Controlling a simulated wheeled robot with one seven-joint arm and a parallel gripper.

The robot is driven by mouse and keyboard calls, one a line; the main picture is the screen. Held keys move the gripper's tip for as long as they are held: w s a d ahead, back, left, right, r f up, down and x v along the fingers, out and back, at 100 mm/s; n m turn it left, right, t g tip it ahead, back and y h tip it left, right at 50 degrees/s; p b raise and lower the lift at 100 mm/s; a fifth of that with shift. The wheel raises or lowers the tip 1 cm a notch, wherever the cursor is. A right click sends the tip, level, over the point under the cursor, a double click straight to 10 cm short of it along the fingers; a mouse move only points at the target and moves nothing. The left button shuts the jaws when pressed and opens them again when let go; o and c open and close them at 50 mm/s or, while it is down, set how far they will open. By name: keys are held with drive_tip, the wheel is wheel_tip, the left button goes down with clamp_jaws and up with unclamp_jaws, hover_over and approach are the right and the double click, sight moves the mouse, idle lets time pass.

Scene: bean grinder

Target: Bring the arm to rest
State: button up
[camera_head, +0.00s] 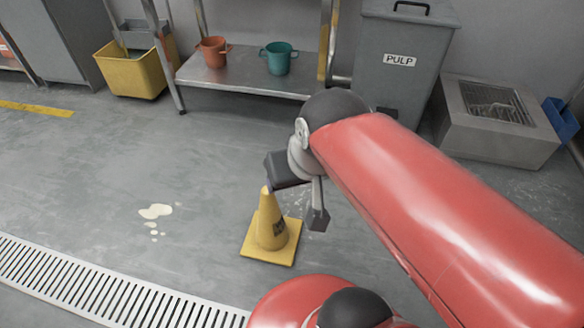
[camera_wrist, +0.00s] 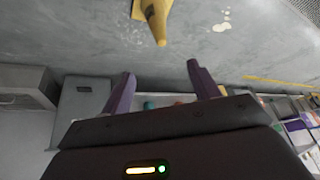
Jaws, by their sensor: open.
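My gripper (camera_head: 300,196) hangs at the end of my red arm, over the floor by the yellow cone (camera_head: 270,228). In the wrist view my gripper (camera_wrist: 160,69) has its two fingers spread, with nothing between them. The cone stands upright on its square base on the floor. It also shows at the top of the wrist view (camera_wrist: 158,22), beyond the fingertips and apart from them. In the head view part of the gripper overlaps the cone's tip.
Pale spill spots (camera_head: 155,211) lie left of the cone, and a floor drain grate (camera_head: 75,277) runs along the lower left. A metal shelf (camera_head: 240,82) with two buckets, a yellow mop bucket (camera_head: 133,74), a PULP bin (camera_head: 398,85) and a metal basin (camera_head: 470,132) line the back.

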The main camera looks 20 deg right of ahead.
drive_tip(key=shift+s+r+n+t, duration=0.1)
drive_tip(key=shift+s+n+t, duration=0.25)
drive_tip(key=shift+s, duration=0.3)
wheel_tip(320, 180, up, 8)
drive_tip(key=p, duration=0.8)
